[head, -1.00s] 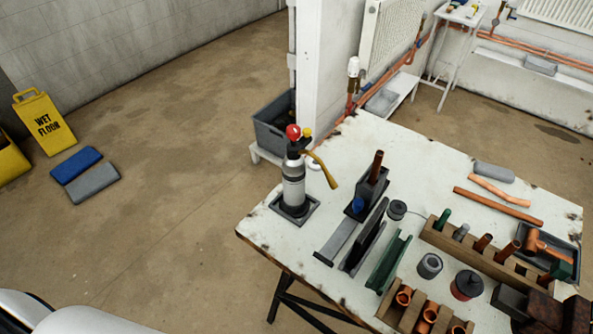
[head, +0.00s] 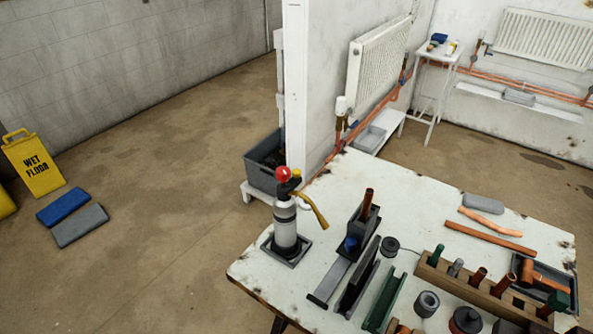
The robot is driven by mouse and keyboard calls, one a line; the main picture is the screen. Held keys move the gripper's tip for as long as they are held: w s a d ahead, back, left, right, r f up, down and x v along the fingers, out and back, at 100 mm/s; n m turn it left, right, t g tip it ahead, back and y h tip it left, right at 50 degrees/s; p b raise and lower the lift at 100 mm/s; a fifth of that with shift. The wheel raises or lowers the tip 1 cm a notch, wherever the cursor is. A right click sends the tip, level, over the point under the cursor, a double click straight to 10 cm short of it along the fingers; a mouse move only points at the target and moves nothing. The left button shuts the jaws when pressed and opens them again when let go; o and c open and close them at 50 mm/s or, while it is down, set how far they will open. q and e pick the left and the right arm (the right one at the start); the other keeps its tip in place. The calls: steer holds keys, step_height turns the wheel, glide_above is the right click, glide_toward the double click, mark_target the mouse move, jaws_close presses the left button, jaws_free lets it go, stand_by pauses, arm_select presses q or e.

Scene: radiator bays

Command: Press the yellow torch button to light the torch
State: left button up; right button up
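The torch (head: 285,225) stands upright in a square dark holder (head: 287,250) at the left corner of the white workbench (head: 425,190). It has a silver cylinder, a black head, a red knob (head: 283,174) on top and a brass nozzle (head: 313,208) curving down to the right. A small yellow button (head: 296,173) shows beside the red knob at the back right of the head. No flame shows at the nozzle. Neither of my grippers is in view.
Right of the torch are a vise with a copper pipe (head: 367,204), metal channels (head: 357,290), a wooden rack of fittings (head: 480,285) and copper pipes (head: 490,237). A wall end (head: 296,80) rises behind the bench. A yellow wet-floor sign (head: 34,165) stands on open floor at left.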

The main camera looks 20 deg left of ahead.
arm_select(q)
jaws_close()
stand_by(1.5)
